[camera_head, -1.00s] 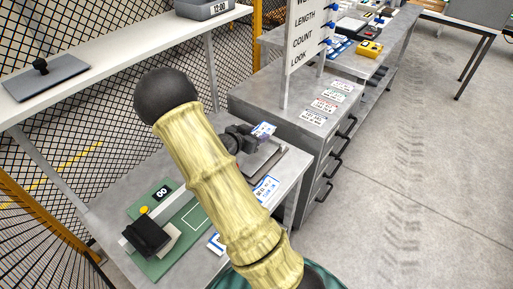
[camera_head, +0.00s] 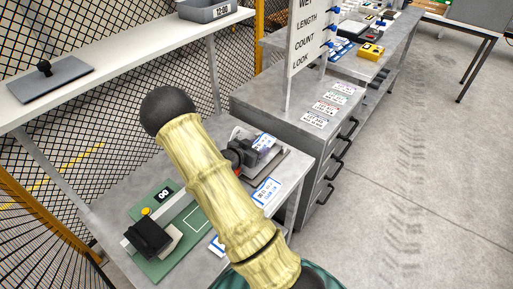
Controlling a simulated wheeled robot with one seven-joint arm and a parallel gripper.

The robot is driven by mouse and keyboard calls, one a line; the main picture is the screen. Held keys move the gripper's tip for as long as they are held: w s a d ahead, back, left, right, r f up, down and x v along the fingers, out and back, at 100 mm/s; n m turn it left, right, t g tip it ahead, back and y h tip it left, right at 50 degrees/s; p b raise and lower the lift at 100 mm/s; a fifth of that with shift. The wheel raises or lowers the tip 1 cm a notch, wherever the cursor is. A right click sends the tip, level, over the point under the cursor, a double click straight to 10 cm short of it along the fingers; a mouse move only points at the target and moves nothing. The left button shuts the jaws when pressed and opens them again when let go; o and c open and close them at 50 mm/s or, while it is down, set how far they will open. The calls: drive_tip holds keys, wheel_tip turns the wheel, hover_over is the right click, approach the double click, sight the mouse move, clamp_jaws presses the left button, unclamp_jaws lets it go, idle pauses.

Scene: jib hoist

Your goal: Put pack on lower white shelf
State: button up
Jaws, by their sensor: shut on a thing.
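My gripper (camera_head: 249,153) is partly hidden behind my own arm, over the far right part of the grey bench. It is shut on a small pack (camera_head: 266,142) with a white and blue face. The pack is above or at a grey plate (camera_head: 270,168); I cannot tell if they touch. A long white shelf (camera_head: 120,65) runs along the mesh at the upper left, above the bench. It is the only white shelf in view.
A grey tray marked 12:00 (camera_head: 205,10) and a grey plate with a black knob (camera_head: 50,82) stand on the shelf. A green mat (camera_head: 200,222) with a black device (camera_head: 150,237) lies on the bench. A drawer cabinet (camera_head: 300,150) stands to the right. The shelf's middle is clear.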

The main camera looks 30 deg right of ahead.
drive_tip(key=o, duration=1.4)
drive_tip(key=shift+f, duration=0.35)
drive_tip(key=shift+c, duration=0.2)
drive_tip(key=shift+r, duration=0.1)
drive_tip(key=shift+f+b, duration=0.25)
drive_tip(key=shift+b, duration=0.05)
drive_tip(key=r+v, duration=0.1)
drive_tip(key=v, duration=1.6)
drive_tip(key=shift+r, duration=0.2)
drive_tip(key=shift+w, duration=0.1)
